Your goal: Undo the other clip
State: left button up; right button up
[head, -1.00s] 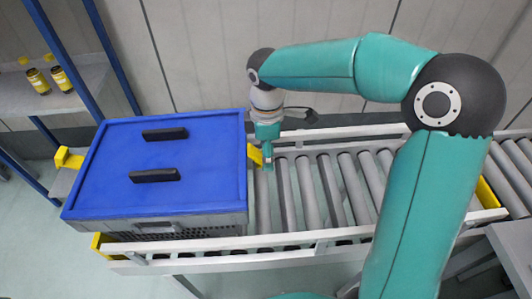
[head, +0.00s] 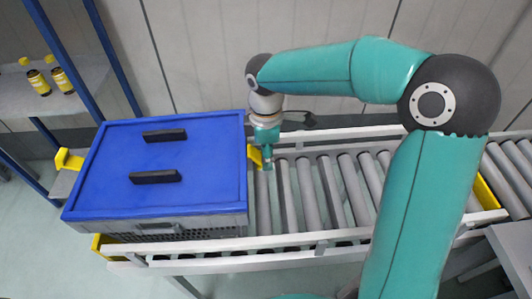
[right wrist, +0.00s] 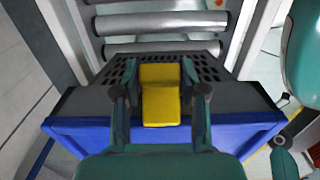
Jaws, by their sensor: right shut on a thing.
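A grey tote with a blue lid (head: 215,160) stands on the roller conveyor. One yellow clip (head: 68,160) sticks outward from the tote's left side. The other yellow clip (head: 255,155) is on the right side, partly hidden by my right gripper (head: 267,162). In the right wrist view, that clip (right wrist: 160,95) lies between the two fingers of my right gripper (right wrist: 160,92), which is shut on it. The blue lid's edge (right wrist: 235,133) runs below the clip there. My left gripper is not in view.
Bare rollers (head: 310,190) lie right of the tote, between the conveyor's rails. A shelf (head: 85,82) with two small yellow-capped bottles stands at the back left. Two black handles stick up from the lid.

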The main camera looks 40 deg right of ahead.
aim_at(259, 155)
jog(key=shift+r+g+h+p, duration=0.3)
jog(key=shift+r+h+p, duration=0.15)
jog(key=shift+p, duration=0.35)
notch_tip(259, 155, up, 2)
jog(key=g+h+p, duration=0.3)
jog(key=h+p, duration=0.2)
jog(key=p, duration=0.1)
jog(key=shift+a, duration=0.1)
jog(key=g+h+p, duration=0.1)
jog(key=r+h+p, duration=0.1)
jog(key=h, duration=0.1)
jog(key=a+g+h+p, duration=0.1)
jog(key=p, duration=0.1)
jog(key=shift+w+r+g+h, duration=0.25)
jog(key=shift+w+g, duration=0.05)
jog(key=shift+w, duration=0.05)
jog(key=shift+w+a+r+g+h+p, duration=0.15)
jog(key=shift+g+h+p, duration=0.1)
jog(key=shift+h+p, duration=0.3)
jog(key=shift+s+r+g+h+p, duration=0.1)
jog(key=shift+g+h+p, duration=0.2)
jog(key=shift+p, duration=0.4)
jog(key=shift+a+f+g+h+p, duration=0.1)
jog(key=shift+g+h+p, duration=0.15)
jog(key=shift+h+p, duration=0.35)
jog(key=o, duration=1.1)
jog(key=shift+w, duration=0.1)
jog(key=shift+o, duration=0.2)
